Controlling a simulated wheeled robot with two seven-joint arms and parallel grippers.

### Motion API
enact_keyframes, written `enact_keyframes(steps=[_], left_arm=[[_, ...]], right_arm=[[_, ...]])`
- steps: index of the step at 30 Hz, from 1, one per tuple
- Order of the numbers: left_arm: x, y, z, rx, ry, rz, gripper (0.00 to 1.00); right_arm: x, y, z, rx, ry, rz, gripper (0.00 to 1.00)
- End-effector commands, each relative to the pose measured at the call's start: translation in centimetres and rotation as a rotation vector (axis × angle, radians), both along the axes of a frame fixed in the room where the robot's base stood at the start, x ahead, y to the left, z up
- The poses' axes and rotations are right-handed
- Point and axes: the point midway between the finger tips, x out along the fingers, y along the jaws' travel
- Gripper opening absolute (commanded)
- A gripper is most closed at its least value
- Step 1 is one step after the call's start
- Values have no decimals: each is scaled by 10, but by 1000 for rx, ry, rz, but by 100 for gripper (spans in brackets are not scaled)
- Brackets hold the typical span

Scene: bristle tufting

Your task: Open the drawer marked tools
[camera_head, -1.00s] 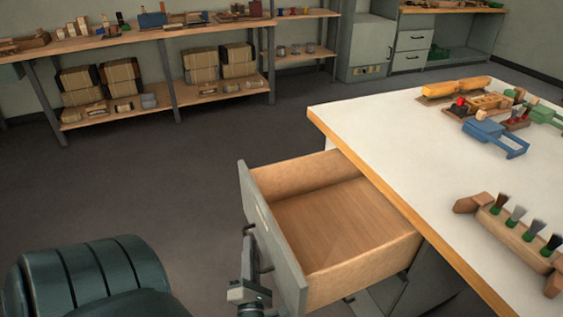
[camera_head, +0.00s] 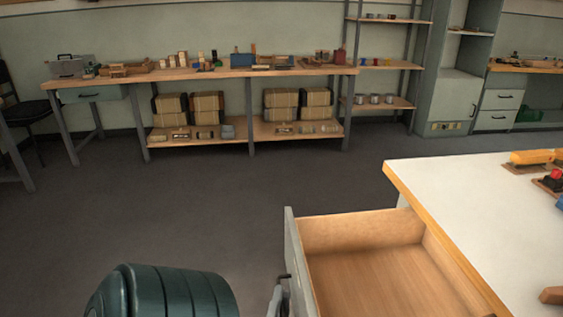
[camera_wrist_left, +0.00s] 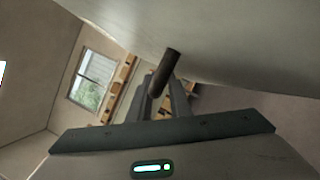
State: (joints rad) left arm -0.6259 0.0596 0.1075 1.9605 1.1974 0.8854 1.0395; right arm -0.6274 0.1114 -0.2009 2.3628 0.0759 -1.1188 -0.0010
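A drawer stands wide open under the white-topped bench. In the head view its grey front (camera_head: 295,262) faces left, and its wooden inside (camera_head: 385,282) is empty where it shows. No marking can be read on it. The dark handle (camera_head: 284,277) juts from the front; it also shows in the left wrist view as a dark bar (camera_wrist_left: 166,68). My left gripper (camera_wrist_left: 160,88) has its fingers on both sides of this bar and looks closed on it. In the head view only a little of the gripper shows at the bottom edge. My right gripper is not in view.
The white bench top (camera_head: 450,190) with a wooden edge lies right of the drawer, with several tools at its right. A long shelf bench (camera_head: 200,73) with boxes stands along the back wall. The dark floor (camera_head: 230,190) between is clear.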

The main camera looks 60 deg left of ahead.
Motion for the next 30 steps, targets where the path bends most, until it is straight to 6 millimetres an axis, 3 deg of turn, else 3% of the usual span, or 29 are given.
enact_keyframes(steps=[8,14,30], left_arm=[[-3,-3,-2,-1,1,0,18],[-15,-17,-6,-1,2,0,18],[-82,-93,-29,-2,4,0,18]], right_arm=[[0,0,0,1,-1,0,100],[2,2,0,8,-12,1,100],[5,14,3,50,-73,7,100]])
